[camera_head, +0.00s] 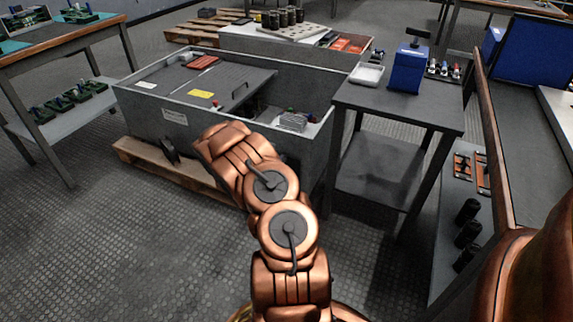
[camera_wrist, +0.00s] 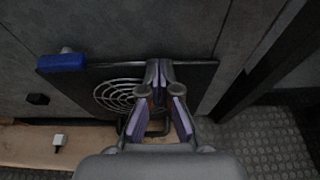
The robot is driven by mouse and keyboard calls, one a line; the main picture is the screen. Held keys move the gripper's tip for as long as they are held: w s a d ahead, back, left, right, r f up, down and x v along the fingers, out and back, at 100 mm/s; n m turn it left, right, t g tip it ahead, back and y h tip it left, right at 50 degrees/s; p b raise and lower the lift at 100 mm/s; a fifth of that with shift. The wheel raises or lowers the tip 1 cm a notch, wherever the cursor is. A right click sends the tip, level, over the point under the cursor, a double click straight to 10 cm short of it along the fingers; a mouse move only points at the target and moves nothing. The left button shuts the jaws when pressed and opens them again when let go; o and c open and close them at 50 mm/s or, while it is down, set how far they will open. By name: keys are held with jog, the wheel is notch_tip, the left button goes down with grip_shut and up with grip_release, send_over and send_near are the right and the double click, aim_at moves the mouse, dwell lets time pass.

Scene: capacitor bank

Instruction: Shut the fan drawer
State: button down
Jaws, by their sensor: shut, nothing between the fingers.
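The fan drawer (camera_wrist: 203,83) shows in the wrist view as a dark front panel with a round wire fan grille (camera_wrist: 112,95) on its left part. A dark bar handle (camera_wrist: 155,133) shows low on it, partly behind my fingers. My gripper (camera_wrist: 158,72) is shut and empty, its tips in front of the panel, right of the grille. I cannot tell whether they touch it, or how far out the drawer stands.
The grey cabinet (camera_head: 140,98) stands on a wooden pallet (camera_head: 150,158), with a lid on its left part. A blue block (camera_wrist: 60,62) sits at the panel's upper left. A dark table (camera_head: 425,118) stands close on the right. The floor at front left is clear.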

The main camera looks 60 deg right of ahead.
jog(key=shift+w+d, duration=0.1)
jog(key=shift+d, duration=0.25)
jog(key=shift+r, duration=0.1)
jog(key=f+p+v, duration=0.1)
jog(key=p+v, duration=0.3)
jog(key=v, duration=1)
jog(key=shift+a+p, duration=0.2)
jog(key=shift+p, duration=0.1)
jog(key=shift+f, duration=0.1)
